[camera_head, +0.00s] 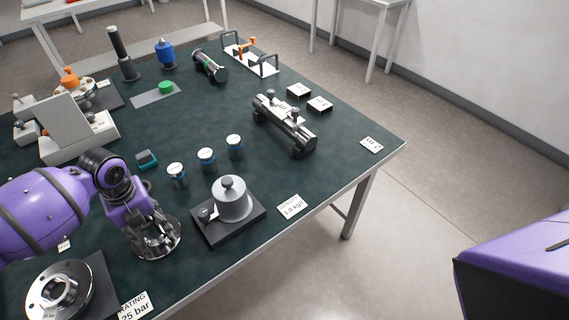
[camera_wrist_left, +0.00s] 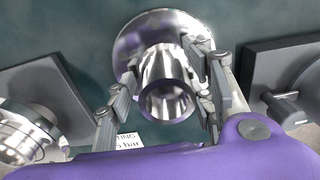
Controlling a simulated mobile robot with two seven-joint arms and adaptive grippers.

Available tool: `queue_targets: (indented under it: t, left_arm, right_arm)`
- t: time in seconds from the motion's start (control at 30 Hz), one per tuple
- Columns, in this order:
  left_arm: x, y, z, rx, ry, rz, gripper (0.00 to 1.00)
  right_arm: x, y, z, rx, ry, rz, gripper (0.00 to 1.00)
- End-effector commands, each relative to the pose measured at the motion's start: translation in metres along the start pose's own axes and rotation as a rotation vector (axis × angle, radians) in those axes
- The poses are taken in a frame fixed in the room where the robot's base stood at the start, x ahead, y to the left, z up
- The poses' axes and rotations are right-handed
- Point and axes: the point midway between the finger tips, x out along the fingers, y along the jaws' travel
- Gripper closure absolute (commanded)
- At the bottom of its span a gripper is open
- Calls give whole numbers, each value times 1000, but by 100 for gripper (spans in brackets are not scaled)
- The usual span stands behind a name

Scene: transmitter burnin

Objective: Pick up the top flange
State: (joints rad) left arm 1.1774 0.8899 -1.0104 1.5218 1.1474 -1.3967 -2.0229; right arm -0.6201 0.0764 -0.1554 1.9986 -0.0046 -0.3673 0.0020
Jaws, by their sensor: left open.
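The top flange (camera_wrist_left: 165,85) is a shiny metal disc with a raised, hollow neck, seen in the left wrist view. In the head view this flange (camera_head: 158,252) lies on the dark green mat, partly hidden by my gripper. My left gripper (camera_head: 153,229) is open over it. In the left wrist view the fingers of this gripper (camera_wrist_left: 162,70) stand on either side of the neck; I cannot tell whether they touch it. Another metal flange (camera_head: 60,292) sits on a dark plate at the lower left. My right gripper is not in view.
A grey cylindrical weight on a dark base (camera_head: 232,198) stands right of my left gripper. Several small cans (camera_head: 206,160) and a teal block (camera_head: 146,159) are behind it. A rating card (camera_head: 135,306) lies in front. The mat's middle has free room.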

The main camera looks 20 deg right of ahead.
Motion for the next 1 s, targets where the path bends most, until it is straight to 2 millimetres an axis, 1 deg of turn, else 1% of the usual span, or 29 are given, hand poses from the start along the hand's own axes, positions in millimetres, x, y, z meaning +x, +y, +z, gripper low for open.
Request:
queue_targets:
  t: [0.07,0.43,0.67,0.7,0.9,1.0]
  left_arm:
    - [0,0,0,0,0,0,51]
    - [-1,1,0,-1,0,2,100]
    - [-1,1,0,-1,0,3,100]
    - [-3,0,2,-1,-4,0,100]
    - [-4,0,2,-1,-4,0,100]
    - [-7,0,2,-1,-5,-1,100]
  right_arm:
    - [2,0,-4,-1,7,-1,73]
    - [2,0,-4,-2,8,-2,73]
    - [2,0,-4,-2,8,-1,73]
    - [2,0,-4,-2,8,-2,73]
    - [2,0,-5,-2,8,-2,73]
    - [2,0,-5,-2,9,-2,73]
